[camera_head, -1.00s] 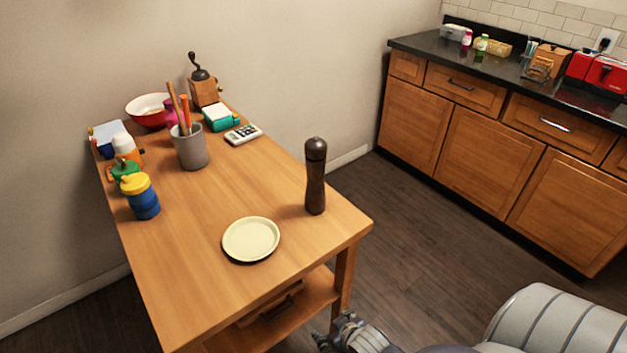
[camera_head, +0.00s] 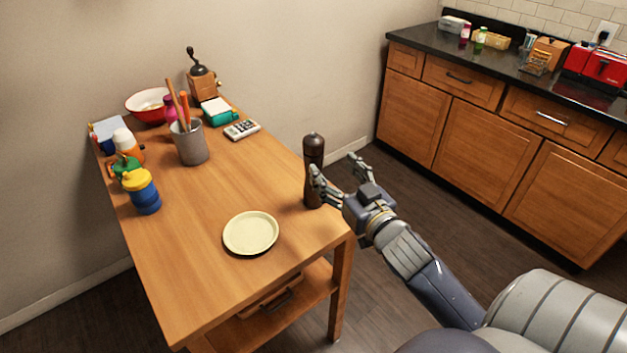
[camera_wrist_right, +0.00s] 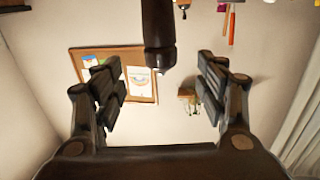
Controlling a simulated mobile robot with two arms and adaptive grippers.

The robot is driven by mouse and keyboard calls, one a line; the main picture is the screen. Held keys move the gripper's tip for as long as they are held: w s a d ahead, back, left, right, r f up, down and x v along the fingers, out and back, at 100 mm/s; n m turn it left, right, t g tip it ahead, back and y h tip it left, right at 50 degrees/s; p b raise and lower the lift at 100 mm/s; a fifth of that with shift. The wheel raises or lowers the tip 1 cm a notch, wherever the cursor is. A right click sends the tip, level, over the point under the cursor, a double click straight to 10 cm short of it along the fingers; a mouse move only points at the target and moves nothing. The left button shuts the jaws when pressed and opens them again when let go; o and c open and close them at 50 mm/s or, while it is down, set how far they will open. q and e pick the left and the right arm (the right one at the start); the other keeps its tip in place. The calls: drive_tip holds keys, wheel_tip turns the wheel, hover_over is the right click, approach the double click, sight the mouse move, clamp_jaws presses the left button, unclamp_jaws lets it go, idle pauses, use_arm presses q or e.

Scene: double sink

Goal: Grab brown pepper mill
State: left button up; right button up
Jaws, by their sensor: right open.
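The brown pepper mill (camera_head: 314,150) stands upright near the right edge of the wooden table (camera_head: 215,205). My right gripper (camera_head: 338,172) is open at the table's right edge, just right of the mill. One of its fingers overlaps the mill's lower body in the head view; I cannot tell whether they touch. In the right wrist view the dark mill (camera_wrist_right: 158,30) comes in from the top, between the two spread fingers (camera_wrist_right: 160,85) and ahead of them. My left gripper is not in view.
A cream plate (camera_head: 251,233) lies front-left of the mill. A grey utensil cup (camera_head: 191,145), a calculator (camera_head: 242,130), a yellow-lidded blue jar (camera_head: 141,191) and a coffee grinder (camera_head: 202,82) stand farther back and left. The tabletop around the mill is clear.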

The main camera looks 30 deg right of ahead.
sight(319, 150)
drive_tip(key=w, duration=0.3)
drive_tip(key=w+p, duration=0.1)
drive_tip(key=w, duration=0.1)
drive_tip(key=shift+w+d+r, duration=0.1)
drive_tip(key=shift+w+d, duration=0.05)
drive_tip(key=shift+d, duration=0.2)
drive_tip(key=w, duration=0.1)
drive_tip(key=w+p, duration=0.1)
drive_tip(key=w, duration=0.2)
drive_tip(key=shift+w+d+r+p, duration=0.2)
drive_tip(key=shift+w+d+p, duration=0.05)
drive_tip(key=shift+p, duration=0.1)
drive_tip(key=shift+w+f, duration=0.15)
drive_tip(key=shift+w, duration=0.25)
drive_tip(key=shift+s, duration=0.1)
clamp_jaws()
